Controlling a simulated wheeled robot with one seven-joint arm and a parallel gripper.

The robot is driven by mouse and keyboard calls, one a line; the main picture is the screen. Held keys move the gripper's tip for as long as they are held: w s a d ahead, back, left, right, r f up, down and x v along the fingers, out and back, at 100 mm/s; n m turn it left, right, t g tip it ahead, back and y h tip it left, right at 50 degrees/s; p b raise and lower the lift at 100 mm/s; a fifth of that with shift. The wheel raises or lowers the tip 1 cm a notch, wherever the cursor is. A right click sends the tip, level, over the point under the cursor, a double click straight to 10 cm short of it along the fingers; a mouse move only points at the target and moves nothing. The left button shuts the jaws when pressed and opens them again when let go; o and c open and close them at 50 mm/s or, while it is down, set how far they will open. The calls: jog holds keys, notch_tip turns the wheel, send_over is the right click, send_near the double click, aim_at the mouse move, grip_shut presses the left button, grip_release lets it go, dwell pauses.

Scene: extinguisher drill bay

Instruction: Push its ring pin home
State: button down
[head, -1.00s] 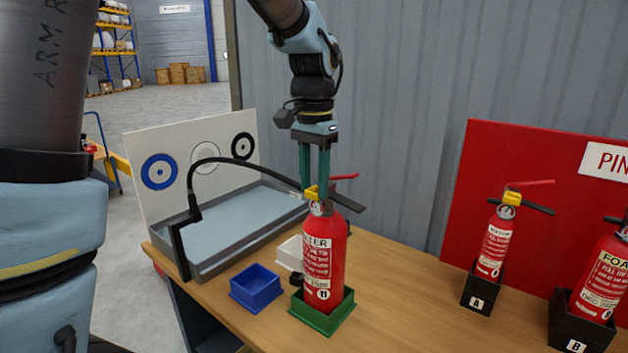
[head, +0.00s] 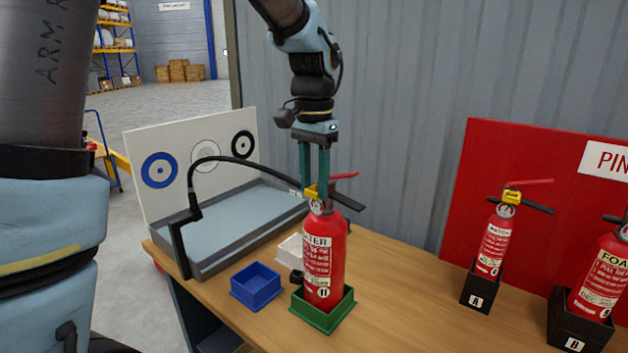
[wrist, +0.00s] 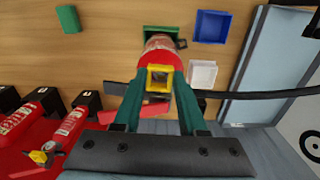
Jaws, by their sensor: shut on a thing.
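A red water extinguisher (head: 324,262) stands upright in a green tray (head: 322,318) on the bench. Its red lever and black handle stick out to the right at the top, and its black hose (head: 240,160) arcs left to a clip on the grey trough. My gripper (head: 314,186) points down at the extinguisher's head, its green fingers shut on the yellow ring pin (head: 311,192). In the wrist view the yellow square ring (wrist: 159,77) sits between the fingertips, in front of the red body. How deep the pin sits in the head is hidden.
A blue tray (head: 255,287) and a white tray (head: 290,249) lie left of the green one. Extinguishers A (head: 494,245) and B (head: 603,275) stand in black holders at the right by a red board. A grey trough (head: 245,232) with a target board is behind left.

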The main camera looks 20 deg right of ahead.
jog(key=shift+c, duration=1.9)
grip_release()
jog(key=shift+r, duration=0.1)
notch_tip(320, 180, up, 11)
jog(key=b, duration=0.2)
jog(key=w+a+f+n, duration=0.2)
jog(key=a+f+n, duration=0.1)
jog(key=a+f, duration=0.35)
jog(key=w+a+f+n, duration=0.2)
jog(key=w+a+f, duration=0.1)
jog(key=a+f, duration=0.3)
jog(key=s+a+f+n, duration=0.3)
jog(key=a+f, duration=0.2)
jog(key=a, duration=0.4)
jog(key=s+a+f+n+t, duration=0.1)
jog(key=s+a+f+n, duration=0.2)
jog(key=a+f, duration=0.2)
jog(key=a, duration=0.3)
jog(key=shift+a+n+t, duration=0.3)
jog(key=shift+a, duration=0.05)
